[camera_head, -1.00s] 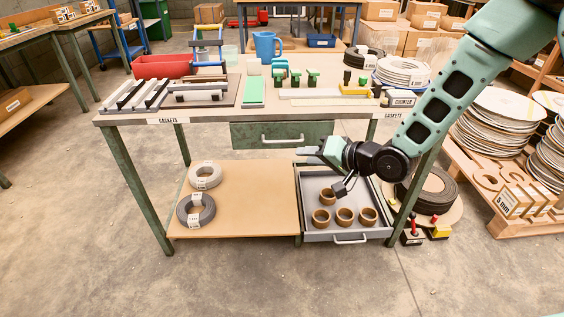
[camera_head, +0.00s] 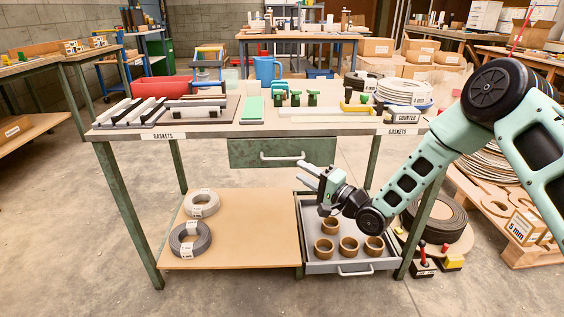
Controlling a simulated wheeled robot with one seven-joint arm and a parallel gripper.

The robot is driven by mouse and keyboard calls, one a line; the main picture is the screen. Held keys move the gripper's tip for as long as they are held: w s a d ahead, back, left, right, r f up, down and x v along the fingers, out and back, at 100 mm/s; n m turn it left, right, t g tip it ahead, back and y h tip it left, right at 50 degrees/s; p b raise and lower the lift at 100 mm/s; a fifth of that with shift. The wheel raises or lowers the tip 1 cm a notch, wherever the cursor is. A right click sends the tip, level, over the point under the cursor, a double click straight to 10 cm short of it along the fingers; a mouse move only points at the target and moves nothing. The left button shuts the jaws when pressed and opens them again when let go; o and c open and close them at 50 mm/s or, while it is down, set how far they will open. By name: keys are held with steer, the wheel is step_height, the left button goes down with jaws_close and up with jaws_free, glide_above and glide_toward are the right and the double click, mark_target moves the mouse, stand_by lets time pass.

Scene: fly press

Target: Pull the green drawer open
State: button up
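The green drawer (camera_head: 240,153) hangs under the front of the workbench top and looks closed. Its pale bar handle (camera_head: 282,157) runs across the front face. My gripper (camera_head: 300,172) is just right of and slightly below the handle. Its two fingers point left and stand apart with nothing visible between them. The gripper appears apart from the handle, but the exact depth gap is hard to tell.
A grey lower drawer (camera_head: 310,267) stands open below my gripper, holding several brown rings. Grey rolls (camera_head: 190,239) lie on the lower shelf. Floor in front is clear.

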mark_target(284, 160)
steer(key=b+x, duration=0.1)
steer(key=x, duration=0.7)
steer(key=shift+w+a, duration=0.25)
steer(key=shift+a, duration=0.1)
jaws_close()
